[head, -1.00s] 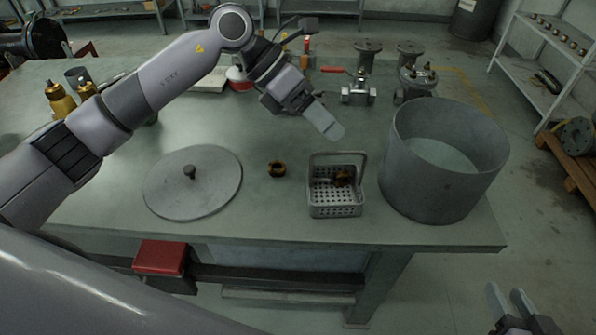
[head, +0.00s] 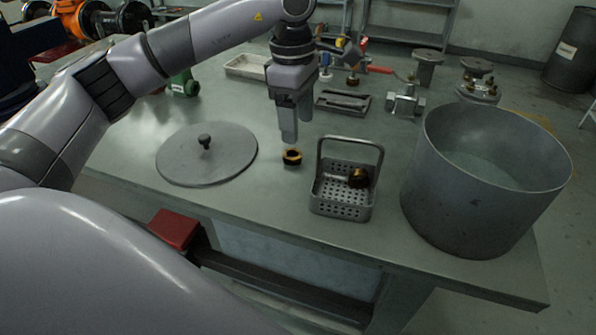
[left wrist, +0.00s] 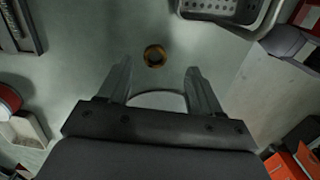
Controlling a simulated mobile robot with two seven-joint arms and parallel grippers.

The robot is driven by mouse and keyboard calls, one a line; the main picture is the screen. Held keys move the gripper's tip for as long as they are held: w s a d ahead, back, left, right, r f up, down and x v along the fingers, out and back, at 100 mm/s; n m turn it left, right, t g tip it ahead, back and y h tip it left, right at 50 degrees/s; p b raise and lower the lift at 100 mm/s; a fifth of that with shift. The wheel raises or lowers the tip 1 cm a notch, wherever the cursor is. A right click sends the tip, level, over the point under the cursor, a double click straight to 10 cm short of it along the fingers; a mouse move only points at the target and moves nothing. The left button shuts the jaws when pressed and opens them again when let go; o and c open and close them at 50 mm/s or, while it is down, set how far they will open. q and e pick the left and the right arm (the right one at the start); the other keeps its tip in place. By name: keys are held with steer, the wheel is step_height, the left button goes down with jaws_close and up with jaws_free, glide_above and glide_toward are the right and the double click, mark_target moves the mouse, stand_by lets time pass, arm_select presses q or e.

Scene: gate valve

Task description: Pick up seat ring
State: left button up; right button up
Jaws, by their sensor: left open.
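The seat ring (head: 292,157), a small brass-coloured ring, lies on the table between the round grey lid and the perforated basket. In the left wrist view the ring (left wrist: 154,56) lies beyond the fingertips, roughly centred between them. My left gripper (head: 290,139) points down just above and behind the ring in the head view. Its fingers are apart and empty, and the gripper (left wrist: 156,72) does not touch the ring. The perforated metal basket (head: 342,209) with a raised handle holds another brass-coloured part (head: 358,178). My right gripper is out of view.
The grey lid (head: 228,165) with a knob lies left of the ring. A large open grey drum (head: 424,205) stands right of the basket. Valve parts (head: 404,103) and a dark tray (head: 342,102) are farther back. The table is clear just around the ring.

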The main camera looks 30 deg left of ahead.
arm_select(q)
steer(key=shift+s+a+f+y, duration=0.2)
steer(key=shift+a+f+y, duration=0.1)
steer(key=shift+a+f, duration=0.3)
steer(key=f, duration=0.6)
steer(key=shift+w+a+f+b, duration=0.1)
steer(key=shift+w+b, duration=0.2)
steer(key=shift+b, duration=0.05)
steer(key=c, duration=1.1)
